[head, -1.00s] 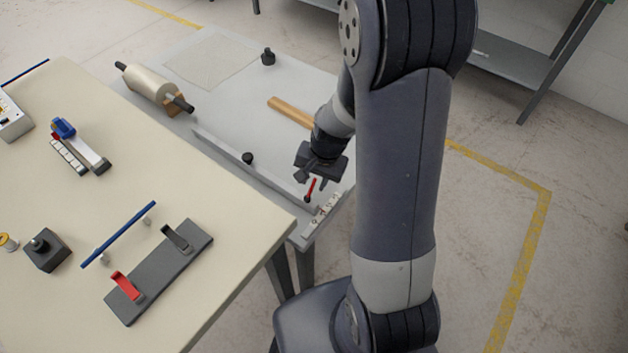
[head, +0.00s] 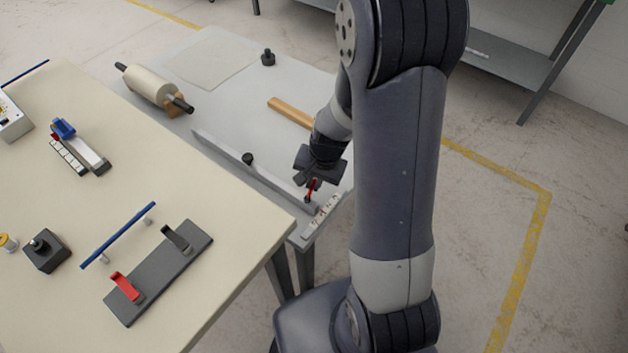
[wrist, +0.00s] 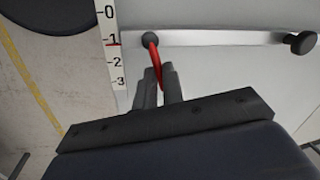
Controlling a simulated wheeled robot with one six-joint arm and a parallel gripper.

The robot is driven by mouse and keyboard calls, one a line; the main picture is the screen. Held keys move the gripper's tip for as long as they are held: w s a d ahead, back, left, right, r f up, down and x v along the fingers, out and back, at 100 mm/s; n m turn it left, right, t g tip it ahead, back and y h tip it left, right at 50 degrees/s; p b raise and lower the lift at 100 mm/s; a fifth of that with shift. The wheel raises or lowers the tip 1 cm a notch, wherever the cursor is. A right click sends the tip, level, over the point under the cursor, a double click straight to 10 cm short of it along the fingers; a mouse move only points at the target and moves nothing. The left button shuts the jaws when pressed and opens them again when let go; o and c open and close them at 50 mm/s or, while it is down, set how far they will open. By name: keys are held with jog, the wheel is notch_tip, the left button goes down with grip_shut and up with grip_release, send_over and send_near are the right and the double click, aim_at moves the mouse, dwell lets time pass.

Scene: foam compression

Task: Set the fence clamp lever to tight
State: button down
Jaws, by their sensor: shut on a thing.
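The fence clamp lever is red, with a dark round pivot, at the near end of the grey fence bar (head: 228,160). In the head view the lever (head: 311,190) stands up from the pivot into my gripper (head: 312,184). In the wrist view the red lever (wrist: 154,57) runs from the dark pivot knob (wrist: 149,40) down between my fingers (wrist: 159,84). My gripper is shut on the lever, and the fingers hide its lower end. A white scale (wrist: 109,45) marked 0 to 3 lies beside the pivot, with a red line near 1.
A wooden strip (head: 289,112) and a roller (head: 151,84) lie on the grey table (head: 325,85). A cream table (head: 215,275) with fixtures adjoins it on the left.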

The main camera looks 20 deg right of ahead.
jog(key=shift+s+d+m+t+p, duration=0.15)
jog(key=shift+s+m+p, duration=0.1)
jog(key=shift+m, duration=0.55)
jog(key=shift+s+d+m+t+p, duration=0.15)
jog(key=shift+m+p, duration=0.1)
jog(key=shift+m, duration=0.55)
jog(key=c, duration=1.5)
grip_release()
jog(key=v, duration=0.5)
jog(key=p+v, duration=0.1)
jog(key=v, duration=0.4)
jog(key=shift+a+r, duration=0.2)
jog(key=shift+r, duration=0.2)
